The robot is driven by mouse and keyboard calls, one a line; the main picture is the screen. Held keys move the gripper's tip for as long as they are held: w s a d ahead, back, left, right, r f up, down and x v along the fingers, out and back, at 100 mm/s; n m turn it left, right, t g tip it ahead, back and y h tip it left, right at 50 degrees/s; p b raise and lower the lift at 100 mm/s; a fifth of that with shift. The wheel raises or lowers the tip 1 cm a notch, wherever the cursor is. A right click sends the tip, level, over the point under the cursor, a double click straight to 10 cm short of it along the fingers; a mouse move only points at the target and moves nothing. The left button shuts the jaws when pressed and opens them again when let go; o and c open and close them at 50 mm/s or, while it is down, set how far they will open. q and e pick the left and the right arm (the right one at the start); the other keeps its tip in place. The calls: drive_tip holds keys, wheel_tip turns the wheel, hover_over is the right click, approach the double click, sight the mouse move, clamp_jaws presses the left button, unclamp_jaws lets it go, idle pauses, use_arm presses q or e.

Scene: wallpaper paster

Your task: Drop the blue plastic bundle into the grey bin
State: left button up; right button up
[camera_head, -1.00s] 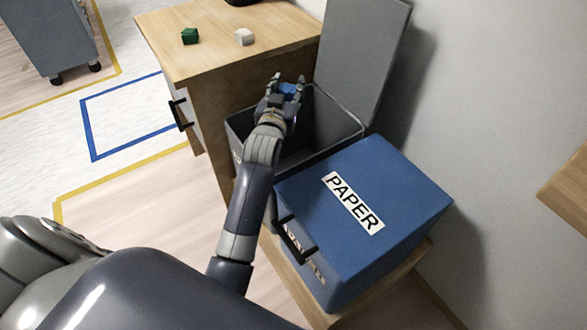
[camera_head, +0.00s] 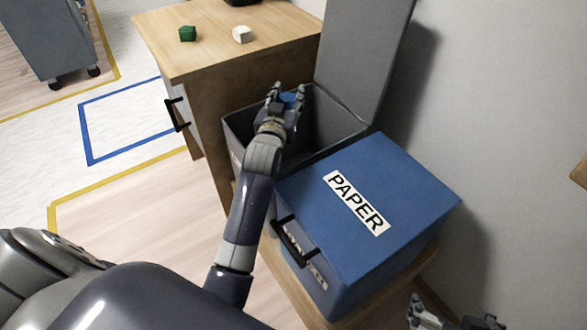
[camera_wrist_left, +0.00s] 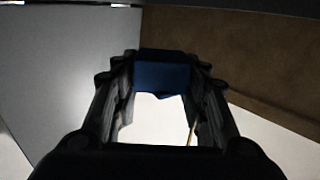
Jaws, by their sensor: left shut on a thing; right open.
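The blue plastic bundle (camera_head: 289,98) is small and partly hidden by my left gripper (camera_head: 287,93), which is shut on it. In the left wrist view the bundle (camera_wrist_left: 163,76) sits between the two fingers. The grey bin (camera_head: 243,126) is open, its grey lid (camera_head: 365,45) raised against the wall. In the head view my left gripper appears over the bin's opening, towards the wooden cabinet; its exact height above the rim is hard to judge. My right gripper (camera_head: 452,316) is open at the bottom right edge, partly cut off.
A blue bin (camera_head: 400,190) labelled PAPER stands closed beside the grey bin. The wooden cabinet (camera_head: 200,60) behind carries a green piece (camera_head: 187,34) and a white piece (camera_head: 242,34). The grey wall (camera_head: 500,110) borders the right side.

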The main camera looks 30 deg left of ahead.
use_arm(q)
drive_tip(key=o, duration=0.9)
wheel_tip(320, 180, up, 10)
drive_tip(key=shift+r, duration=0.1)
idle(0.5)
